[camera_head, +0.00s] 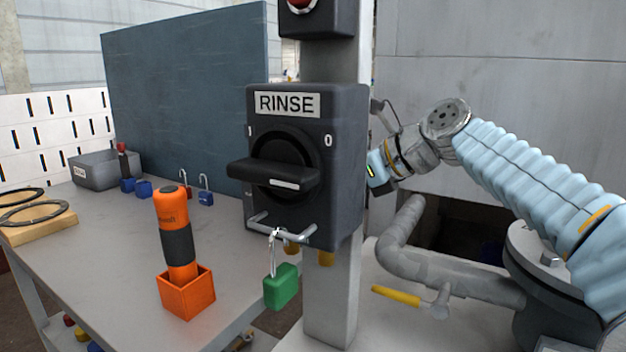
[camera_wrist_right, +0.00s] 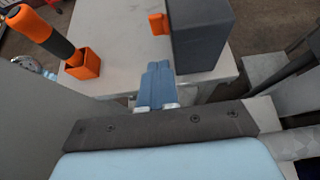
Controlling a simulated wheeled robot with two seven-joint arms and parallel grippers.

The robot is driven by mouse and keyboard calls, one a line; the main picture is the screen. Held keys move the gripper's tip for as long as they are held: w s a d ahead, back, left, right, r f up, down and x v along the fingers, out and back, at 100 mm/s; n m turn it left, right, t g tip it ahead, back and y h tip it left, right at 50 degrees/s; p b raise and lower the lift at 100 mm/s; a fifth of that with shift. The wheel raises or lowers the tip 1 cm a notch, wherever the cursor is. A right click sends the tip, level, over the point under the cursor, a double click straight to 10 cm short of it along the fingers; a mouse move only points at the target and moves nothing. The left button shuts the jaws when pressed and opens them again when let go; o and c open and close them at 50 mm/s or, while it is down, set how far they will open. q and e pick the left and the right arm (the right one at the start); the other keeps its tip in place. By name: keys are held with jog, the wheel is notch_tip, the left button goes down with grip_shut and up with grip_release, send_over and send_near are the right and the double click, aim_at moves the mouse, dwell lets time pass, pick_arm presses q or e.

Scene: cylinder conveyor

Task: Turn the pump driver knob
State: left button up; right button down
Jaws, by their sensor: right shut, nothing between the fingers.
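A black rotary knob (camera_head: 272,177) sits on the front of a dark grey switch box labelled RINSE (camera_head: 345,190) in the head view. Its handle bar lies roughly level, with 0 at the upper right and I at the upper left. No label reading pump driver shows. My right gripper (camera_head: 378,180) is beside the box's right side, partly hidden by it and apart from the knob. In the right wrist view its blue fingers (camera_wrist_right: 157,70) are together and empty. A dark grey box (camera_wrist_right: 202,38) stands just past the fingertips there. My left gripper is not in view.
A green padlock (camera_head: 282,287) hangs from the bar under the switch box. The box is on a grey post (camera_head: 330,305). An orange tool sits in an orange holder (camera_head: 190,298) on the table. Grey pipes (camera_head: 440,275) with a yellow valve handle (camera_head: 396,296) lie below my right arm.

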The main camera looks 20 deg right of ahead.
jog(key=r+x, duration=0.2)
jog(key=x, duration=1.1)
jog(key=shift+w+a+p, duration=0.4)
jog(key=shift+w+a+r, duration=0.1)
jog(key=shift+w+r, duration=0.1)
jog(key=shift+r, duration=0.1)
